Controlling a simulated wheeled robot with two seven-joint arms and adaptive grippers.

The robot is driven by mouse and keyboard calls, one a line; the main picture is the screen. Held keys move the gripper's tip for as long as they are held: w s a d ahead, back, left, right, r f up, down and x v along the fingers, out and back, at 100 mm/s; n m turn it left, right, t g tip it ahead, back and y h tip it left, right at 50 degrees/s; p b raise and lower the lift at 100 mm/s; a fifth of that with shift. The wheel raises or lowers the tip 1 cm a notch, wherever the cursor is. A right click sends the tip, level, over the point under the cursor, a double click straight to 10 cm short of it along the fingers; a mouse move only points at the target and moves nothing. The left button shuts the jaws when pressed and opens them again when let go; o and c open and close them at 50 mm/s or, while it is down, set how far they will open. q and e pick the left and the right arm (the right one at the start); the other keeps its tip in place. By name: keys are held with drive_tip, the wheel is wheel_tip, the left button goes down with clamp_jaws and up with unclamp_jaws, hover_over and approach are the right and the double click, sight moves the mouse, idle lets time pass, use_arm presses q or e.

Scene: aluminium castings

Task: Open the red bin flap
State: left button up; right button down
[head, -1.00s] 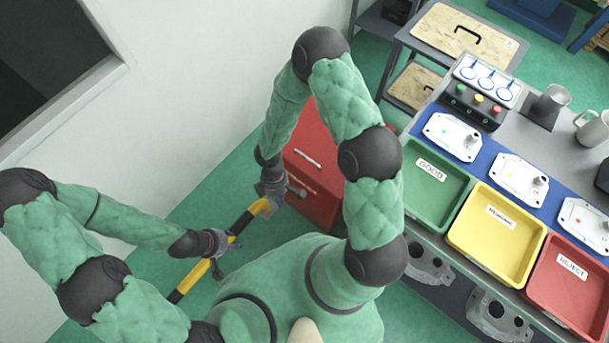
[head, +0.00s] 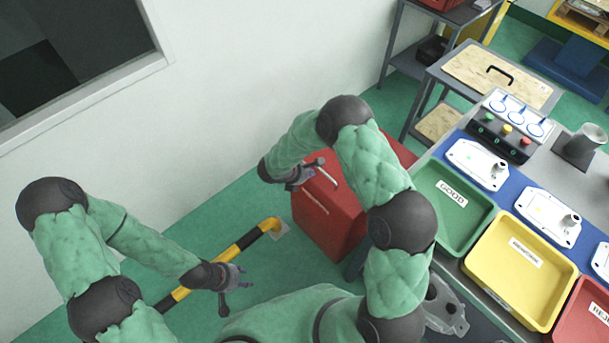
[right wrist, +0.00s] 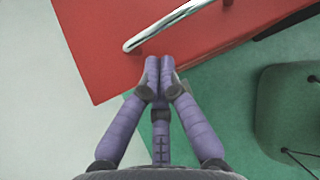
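The red bin (head: 333,225) stands on the floor against the wall. A silver bar handle (head: 327,174) is on its flap, and the flap looks closed. In the right wrist view the handle (right wrist: 165,24) lies on the red surface (right wrist: 95,60), just beyond my fingertips. My right gripper (head: 303,178) is at the bin's upper left edge; in the right wrist view its fingers (right wrist: 159,66) are together with nothing seen between them. They overlap the red edge, and contact is unclear. My left gripper (head: 240,283) is open and empty, beside the yellow-black rail.
The yellow-black rail (head: 246,238) runs low over the floor, left of the bin. The workbench with green (head: 452,205), yellow (head: 518,268) and red (head: 585,318) trays stands to the right. A grey shelf cart (head: 500,75) is behind. Green floor is clear between rail and bin.

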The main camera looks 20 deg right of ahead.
sight(319, 174)
use_arm(q)
drive_tip(key=shift+f+b, duration=0.55)
drive_tip(key=shift+f, duration=0.25)
use_arm(e)
drive_tip(key=shift+x, duration=2.05)
use_arm(q)
drive_tip(key=shift+r, duration=0.1)
use_arm(e)
drive_tip(key=shift+r, duration=0.15)
